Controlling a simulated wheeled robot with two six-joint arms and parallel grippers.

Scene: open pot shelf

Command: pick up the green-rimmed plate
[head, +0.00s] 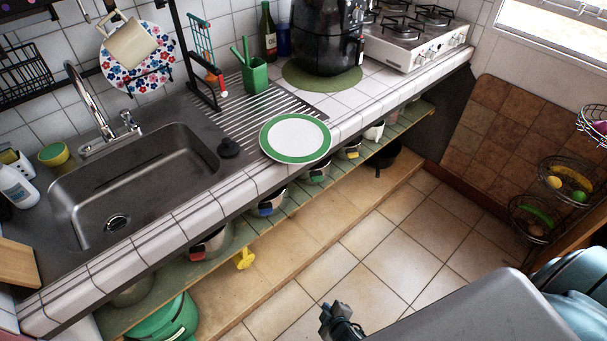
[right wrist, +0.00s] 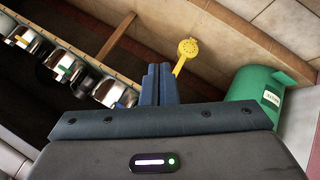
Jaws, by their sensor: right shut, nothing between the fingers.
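The green-rimmed plate (head: 295,138) lies flat on the counter at the right end of the ribbed drainboard, close to the counter's front edge. It has a white centre and nothing rests on it. My right gripper (head: 328,312) is low at the bottom of the head view, over the floor and well apart from the plate. In the right wrist view its blue-grey fingers (right wrist: 158,82) are together with nothing between them. The plate does not show in the right wrist view. My left gripper is in neither view.
A steel sink (head: 140,190) is left of the plate. A black air fryer (head: 328,40) on a green mat and a green cup (head: 255,76) stand behind it. Pots line the open shelf (head: 300,195) below the counter. A green bucket (right wrist: 255,98) shows in the wrist view. The tiled floor is clear.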

